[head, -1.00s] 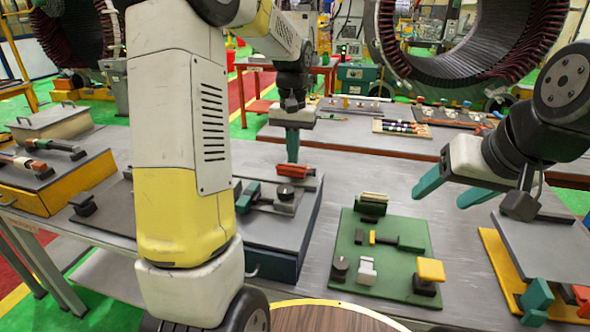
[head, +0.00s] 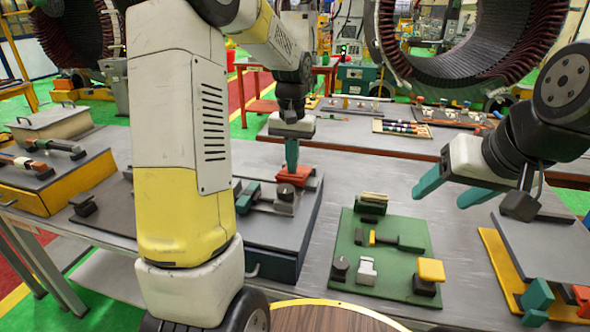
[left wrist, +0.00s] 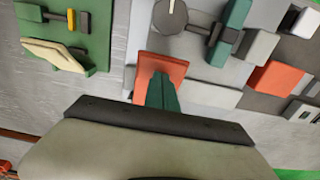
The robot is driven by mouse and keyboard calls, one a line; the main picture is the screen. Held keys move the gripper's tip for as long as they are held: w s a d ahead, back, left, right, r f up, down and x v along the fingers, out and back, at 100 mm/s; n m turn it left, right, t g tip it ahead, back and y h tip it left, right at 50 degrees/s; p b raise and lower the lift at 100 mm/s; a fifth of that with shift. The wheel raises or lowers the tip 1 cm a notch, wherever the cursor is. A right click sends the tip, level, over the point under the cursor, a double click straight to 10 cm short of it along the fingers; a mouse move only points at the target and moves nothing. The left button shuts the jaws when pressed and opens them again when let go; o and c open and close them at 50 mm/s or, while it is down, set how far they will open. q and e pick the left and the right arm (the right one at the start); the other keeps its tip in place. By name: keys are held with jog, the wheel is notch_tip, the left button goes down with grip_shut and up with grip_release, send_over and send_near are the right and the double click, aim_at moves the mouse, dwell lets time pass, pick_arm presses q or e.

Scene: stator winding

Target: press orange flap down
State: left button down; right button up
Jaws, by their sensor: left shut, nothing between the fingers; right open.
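The orange flap (head: 301,178) is on the dark blue fixture box (head: 282,235), near its back right part. My left gripper (head: 292,170) is shut, points down and has its teal tips at the flap. In the left wrist view the flap (left wrist: 152,66) lies under the shut teal fingers (left wrist: 161,92), which cover part of it. They look to be touching it, but the exact contact is hidden. My right gripper (head: 441,198) is open and empty, above the table to the right.
A dark round knob (head: 285,192) and a teal clamp (head: 248,197) sit close by on the same box. A green board (head: 345,270) with several small fittings lies to the right. Bare grey table (head: 335,190) lies between them.

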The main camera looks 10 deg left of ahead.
pick_arm(q)
jog(key=shift+f, duration=0.15)
jog(key=shift+s+f, duration=0.15)
jog(key=shift+f, duration=0.4)
jog(key=shift+r, duration=4.05)
jog(key=s+d+r+t+h, duration=0.1)
jog(key=s+r+t, duration=0.1)
jog(key=s, duration=0.9)
jog(key=s+d+r+t+h, duration=0.1)
jog(key=s+t, duration=0.3)
jog(key=s, duration=0.7)
jog(key=shift+d+r, duration=0.15)
jog(key=shift+r, duration=0.25)
